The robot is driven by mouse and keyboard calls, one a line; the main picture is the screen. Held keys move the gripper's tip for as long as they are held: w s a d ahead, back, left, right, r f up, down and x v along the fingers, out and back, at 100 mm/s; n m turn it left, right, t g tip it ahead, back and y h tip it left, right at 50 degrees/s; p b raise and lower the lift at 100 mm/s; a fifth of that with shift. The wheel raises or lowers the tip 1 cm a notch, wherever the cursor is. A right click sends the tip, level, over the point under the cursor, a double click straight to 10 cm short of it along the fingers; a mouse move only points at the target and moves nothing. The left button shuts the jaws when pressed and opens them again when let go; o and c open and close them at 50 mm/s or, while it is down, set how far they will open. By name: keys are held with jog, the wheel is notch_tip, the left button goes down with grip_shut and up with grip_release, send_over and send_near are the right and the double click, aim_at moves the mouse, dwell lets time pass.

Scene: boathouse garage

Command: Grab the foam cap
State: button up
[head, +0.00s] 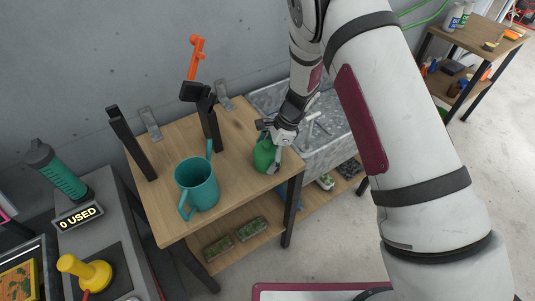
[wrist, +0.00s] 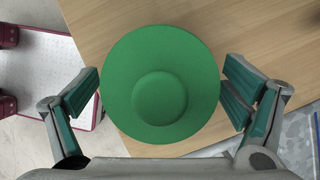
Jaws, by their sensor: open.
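The foam cap (wrist: 160,95) looks like the green round piece in the wrist view, a wide disc with a smaller raised round in its middle. In the head view this green piece (head: 263,154) stands near the right edge of the wooden table, partly hidden by my gripper. My gripper (wrist: 163,88) is open, with one finger on each side of the green piece. The left finger is very close to its rim, and the right finger is close too; I cannot tell whether either touches. In the head view my gripper (head: 270,146) reaches down over it.
A teal watering can (head: 198,186) stands left of the green piece on the wooden table (head: 165,215). Dark upright posts (head: 131,143) and an orange tool (head: 196,58) are behind. A grey stone sink (head: 322,155) adjoins on the right. Planted trays (head: 251,229) sit on the lower shelf.

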jog(key=c, duration=1.3)
jog(key=shift+o, duration=0.2)
